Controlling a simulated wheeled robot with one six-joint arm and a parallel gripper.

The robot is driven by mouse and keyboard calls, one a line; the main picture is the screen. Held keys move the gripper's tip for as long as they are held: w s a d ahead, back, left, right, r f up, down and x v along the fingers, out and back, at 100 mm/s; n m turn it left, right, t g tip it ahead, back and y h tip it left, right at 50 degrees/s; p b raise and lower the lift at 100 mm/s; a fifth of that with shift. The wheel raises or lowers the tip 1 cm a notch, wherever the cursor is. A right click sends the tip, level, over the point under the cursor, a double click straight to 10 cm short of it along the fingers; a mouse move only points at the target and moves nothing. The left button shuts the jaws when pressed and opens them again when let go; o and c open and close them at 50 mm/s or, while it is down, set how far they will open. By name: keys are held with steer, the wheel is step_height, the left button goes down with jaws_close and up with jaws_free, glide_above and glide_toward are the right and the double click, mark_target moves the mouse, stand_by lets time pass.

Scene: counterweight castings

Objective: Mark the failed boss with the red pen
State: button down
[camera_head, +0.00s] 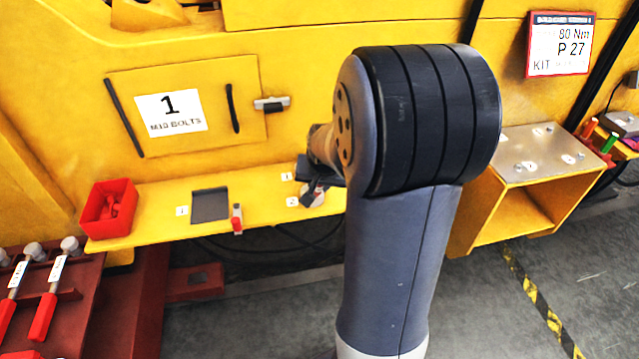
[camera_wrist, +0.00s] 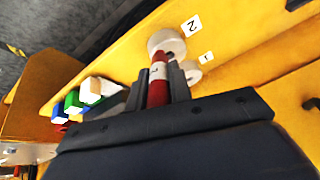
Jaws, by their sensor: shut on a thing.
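My gripper (camera_wrist: 160,80) is shut on a red pen (camera_wrist: 157,92) with a white label band. In the wrist view the pen's far end overlaps a pale round boss (camera_wrist: 167,41) beside a tag reading 2 (camera_wrist: 193,25). I cannot tell whether the tip touches it. A second round boss (camera_wrist: 188,70), by a tag reading 1 (camera_wrist: 206,56), is partly hidden by a finger. In the head view the boss by tag 2 (camera_head: 313,198) shows on the yellow ledge (camera_head: 265,215), below my gripper (camera_head: 312,186), which my arm mostly covers. No mark is clearly visible.
A red bin (camera_head: 108,208), a dark plate (camera_head: 210,205) and a small red-and-white item (camera_head: 237,220) lie on the ledge. A yellow box stand (camera_head: 535,205) is at right; red-handled tools (camera_head: 45,310) are at left.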

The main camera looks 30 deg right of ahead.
steer(key=shift+a+f+b, duration=0.2)
steer(key=shift+a+b, duration=0.1)
steer(key=shift+a, duration=0.4)
stand_by(1.7)
step_height(320, 180, up, 6)
steer(key=p, duration=0.4)
steer(key=shift+w+r, duration=0.15)
stand_by(0.4)
